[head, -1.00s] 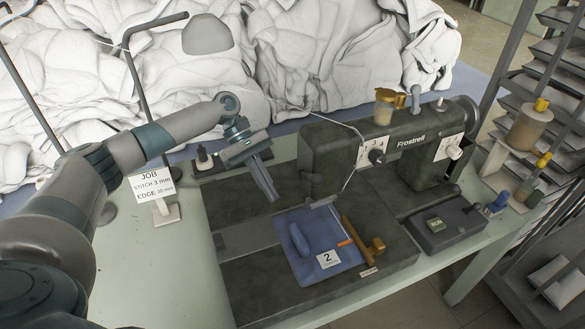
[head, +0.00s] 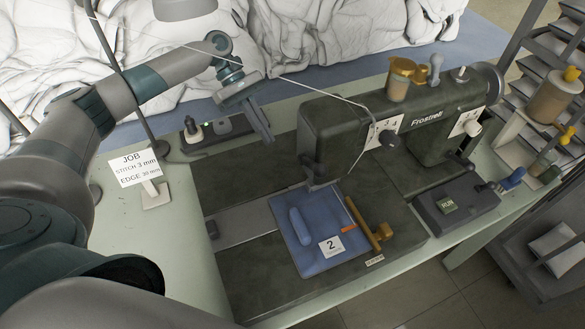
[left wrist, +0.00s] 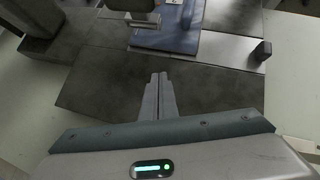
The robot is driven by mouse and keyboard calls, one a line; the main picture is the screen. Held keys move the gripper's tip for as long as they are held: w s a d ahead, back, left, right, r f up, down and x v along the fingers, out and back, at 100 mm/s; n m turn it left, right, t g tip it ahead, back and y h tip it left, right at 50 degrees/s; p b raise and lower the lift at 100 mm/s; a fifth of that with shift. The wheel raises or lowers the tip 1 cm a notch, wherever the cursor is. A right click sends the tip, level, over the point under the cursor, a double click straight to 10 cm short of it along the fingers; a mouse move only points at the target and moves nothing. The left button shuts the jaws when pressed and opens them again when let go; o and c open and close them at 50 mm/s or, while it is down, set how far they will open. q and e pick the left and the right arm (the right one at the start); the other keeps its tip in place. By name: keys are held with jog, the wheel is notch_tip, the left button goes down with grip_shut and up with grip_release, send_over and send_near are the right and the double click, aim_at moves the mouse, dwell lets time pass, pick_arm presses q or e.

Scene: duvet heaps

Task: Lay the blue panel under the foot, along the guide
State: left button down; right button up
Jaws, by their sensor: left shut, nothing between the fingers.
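The blue panel (head: 316,262) lies flat on the bed of the sewing machine (head: 345,135), with a blue raised grip (head: 300,226) and a white card marked 2. Its back right part is beside the presser foot (head: 317,184); I cannot tell whether its edge is beneath the foot. The brass guide (head: 364,222) runs along the panel's right side. My left gripper (head: 266,136) is shut and empty, above the back left of the bed, apart from the panel. In the left wrist view its closed fingers (left wrist: 158,95) point toward the bed, and the panel (left wrist: 155,38) shows beyond them. My right gripper is not in view.
A job sign (head: 133,170) reads stitch 3 mm, edge 30 mm. A control box marked RUN (head: 452,208) sits at the right. A thread stand rises behind the sign. White duvet heaps (head: 300,35) fill the back.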

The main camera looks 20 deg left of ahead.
aim_at(303, 189)
pick_arm(q)
jog(key=shift+f, duration=0.1)
jog(key=shift+p+x, duration=0.35)
jog(key=shift+x, duration=0.5)
jog(key=p+x, duration=0.3)
jog(key=x, duration=0.5)
jog(key=shift+s+d, duration=0.1)
jog(key=shift+d, duration=0.05)
jog(key=shift+s+d+p, duration=0.2)
jog(key=shift+d+p, duration=0.15)
jog(key=shift+d, duration=0.15)
jog(key=shift+s+d+p, duration=0.25)
jog(key=shift+d+p, duration=0.05)
jog(key=shift+d, duration=0.25)
jog(key=shift+s+d, duration=0.2)
jog(key=shift+d, duration=0.55)
